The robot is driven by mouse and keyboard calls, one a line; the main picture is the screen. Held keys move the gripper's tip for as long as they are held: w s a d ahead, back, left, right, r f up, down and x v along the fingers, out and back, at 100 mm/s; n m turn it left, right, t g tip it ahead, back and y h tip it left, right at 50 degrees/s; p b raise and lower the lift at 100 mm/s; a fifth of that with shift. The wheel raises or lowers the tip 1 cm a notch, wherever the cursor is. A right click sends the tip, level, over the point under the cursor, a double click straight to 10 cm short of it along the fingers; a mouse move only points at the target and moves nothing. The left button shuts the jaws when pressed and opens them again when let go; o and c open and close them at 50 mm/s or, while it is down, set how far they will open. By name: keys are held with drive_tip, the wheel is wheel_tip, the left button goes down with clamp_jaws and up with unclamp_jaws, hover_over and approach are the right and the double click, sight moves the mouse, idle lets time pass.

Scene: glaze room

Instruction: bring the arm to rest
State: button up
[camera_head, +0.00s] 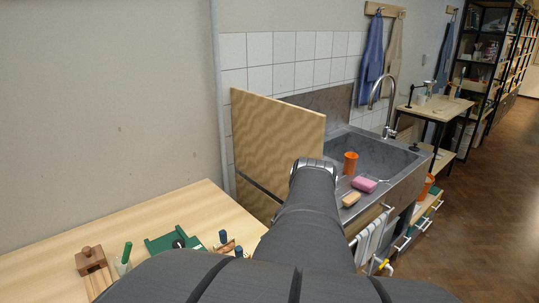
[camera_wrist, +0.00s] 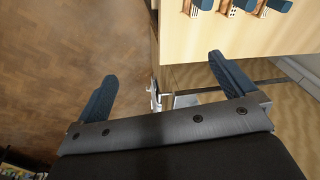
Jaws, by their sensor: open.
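My arm reaches forward from the bottom of the head view toward the sink, and its far end hides my gripper there. In the wrist view my gripper (camera_wrist: 163,78) shows two blue fingers spread wide apart. Nothing is between the fingers. Beyond them are the wooden floor on the left and the edge of a light wooden tabletop (camera_wrist: 225,45) at the upper right. The fingers appear apart from the tabletop; the exact distance I cannot tell.
A grey sink (camera_head: 375,155) holds an orange cup (camera_head: 350,163); a pink sponge (camera_head: 364,184) and a tan sponge (camera_head: 351,199) lie on its front ledge. A wooden panel (camera_head: 270,130) stands left of the sink. Tools, including a wooden block (camera_head: 90,260), lie on the worktable (camera_head: 150,215).

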drive_tip(key=s+a+r+n+g, duration=0.15)
drive_tip(key=a+n, duration=0.25)
drive_tip(key=a, duration=0.6)
drive_tip(key=s+a+f+n, duration=0.15)
drive_tip(key=a+n, duration=0.25)
drive_tip(key=a, duration=0.6)
drive_tip(key=s+a+r+n, duration=0.2)
drive_tip(key=s+a+n, duration=0.5)
drive_tip(key=s+a, duration=0.75)
wheel_tip(320, 180, down, 10)
drive_tip(key=shift+s+g+h, duration=0.2)
drive_tip(key=shift+g+h, duration=0.15)
drive_tip(key=shift+h, duration=0.05)
drive_tip(key=shift+d, duration=0.1)
wheel_tip(320, 180, up, 10)
